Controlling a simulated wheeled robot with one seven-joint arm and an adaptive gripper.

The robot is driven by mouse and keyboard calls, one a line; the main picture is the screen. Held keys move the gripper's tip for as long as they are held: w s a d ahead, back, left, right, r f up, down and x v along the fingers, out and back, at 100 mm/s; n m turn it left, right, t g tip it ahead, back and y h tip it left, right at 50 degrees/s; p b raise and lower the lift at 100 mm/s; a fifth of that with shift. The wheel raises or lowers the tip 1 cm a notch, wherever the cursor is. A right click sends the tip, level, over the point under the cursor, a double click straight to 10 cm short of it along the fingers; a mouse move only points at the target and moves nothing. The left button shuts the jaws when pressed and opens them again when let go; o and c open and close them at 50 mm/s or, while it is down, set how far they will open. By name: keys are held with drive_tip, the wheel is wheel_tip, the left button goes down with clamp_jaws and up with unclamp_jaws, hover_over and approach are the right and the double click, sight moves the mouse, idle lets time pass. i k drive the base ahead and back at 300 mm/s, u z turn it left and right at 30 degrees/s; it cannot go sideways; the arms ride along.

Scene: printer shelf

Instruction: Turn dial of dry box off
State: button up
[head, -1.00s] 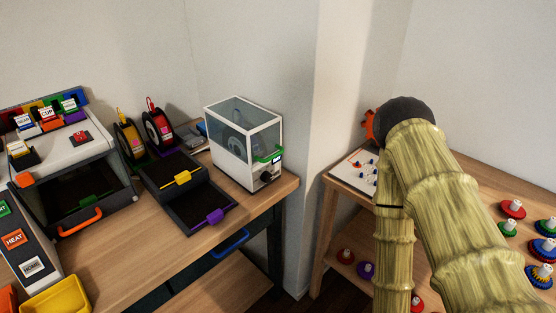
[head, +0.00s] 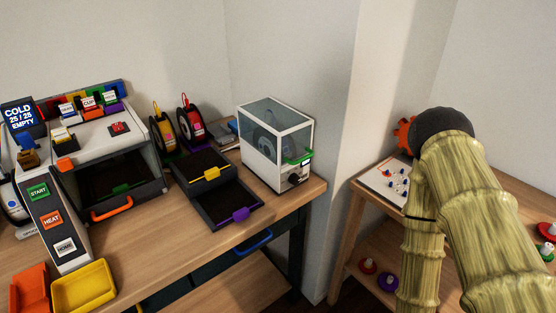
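The dry box (head: 268,155) is a clear-walled box with a white frame, standing at the right end of the wooden desk. It has a green handle (head: 300,158) on its front and a dark spool inside. The dial (head: 296,180) is a small black knob low on its front right; which way it points is too small to tell. My gripper (head: 405,136) shows only as an orange-red part behind the dark round end of my arm, at the right over the second table. It is well apart from the dry box. Its fingertips are hidden.
The desk (head: 185,245) also bears a printer (head: 115,140) with START, HEAT and HOME buttons, open dark trays (head: 228,200), filament spools (head: 190,125) and a yellow bin (head: 84,287). A wall corner (head: 342,160) stands between the desk and the right table (head: 470,205), with a white pegged board (head: 392,184).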

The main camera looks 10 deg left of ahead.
sight(294, 179)
drive_tip(key=u, duration=1.05)
drive_tip(key=k, duration=0.9)
drive_tip(key=z, duration=0.2)
